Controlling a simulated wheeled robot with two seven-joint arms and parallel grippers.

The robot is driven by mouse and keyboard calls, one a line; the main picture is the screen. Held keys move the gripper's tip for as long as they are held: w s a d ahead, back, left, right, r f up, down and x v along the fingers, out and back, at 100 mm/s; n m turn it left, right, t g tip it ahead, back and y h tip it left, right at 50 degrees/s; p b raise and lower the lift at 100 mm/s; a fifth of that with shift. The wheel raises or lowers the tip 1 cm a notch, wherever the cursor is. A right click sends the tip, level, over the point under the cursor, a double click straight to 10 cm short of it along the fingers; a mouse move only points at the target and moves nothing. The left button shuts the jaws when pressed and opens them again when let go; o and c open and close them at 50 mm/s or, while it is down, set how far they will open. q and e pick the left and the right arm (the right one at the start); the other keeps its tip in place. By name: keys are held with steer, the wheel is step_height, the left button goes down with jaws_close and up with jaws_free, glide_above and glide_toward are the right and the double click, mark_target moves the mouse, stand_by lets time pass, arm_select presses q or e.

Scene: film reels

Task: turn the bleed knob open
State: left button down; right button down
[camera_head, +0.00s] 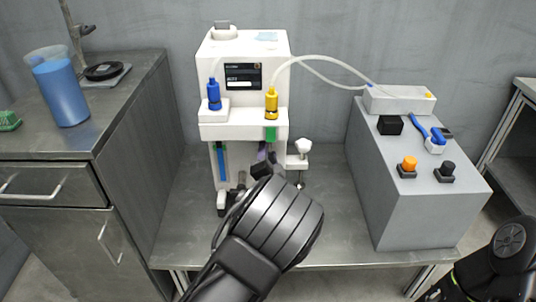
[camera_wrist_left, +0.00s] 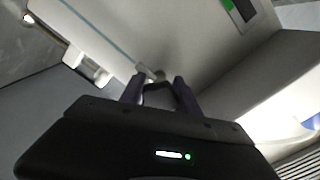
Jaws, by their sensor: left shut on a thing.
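My left gripper (camera_head: 262,165) reaches the front of the white machine (camera_head: 242,50), below its yellow-capped bottle. In the left wrist view its two dark purple fingers (camera_wrist_left: 159,92) are shut on a small part, the bleed knob (camera_wrist_left: 157,94), with a pale stem (camera_wrist_left: 150,72) just beyond it. The knob is largely hidden by the fingers, so its turned angle cannot be read. In the head view my forearm and hand hide the knob. My right arm shows at the lower right edge; its gripper is out of view.
A blue bottle (camera_head: 213,95) and a yellow bottle (camera_head: 271,103) sit on the machine. A clear tube (camera_head: 325,62) runs to a grey box (camera_head: 430,205) with orange and black knobs. A white-topped fitting (camera_head: 303,147) stands close right of my gripper. A beaker (camera_head: 60,88) stands left.

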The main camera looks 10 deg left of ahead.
arm_select(q)
steer(key=shift+f, duration=0.1)
stand_by(0.4)
steer(key=c, duration=0.9)
jaws_free()
steer(key=shift+s, duration=0.1)
steer(key=p+v, duration=0.1)
steer(key=v, duration=0.6)
steer(key=shift+s+d+p, duration=0.15)
steer(key=shift+s+p, duration=0.15)
steer(key=shift+p, duration=0.1)
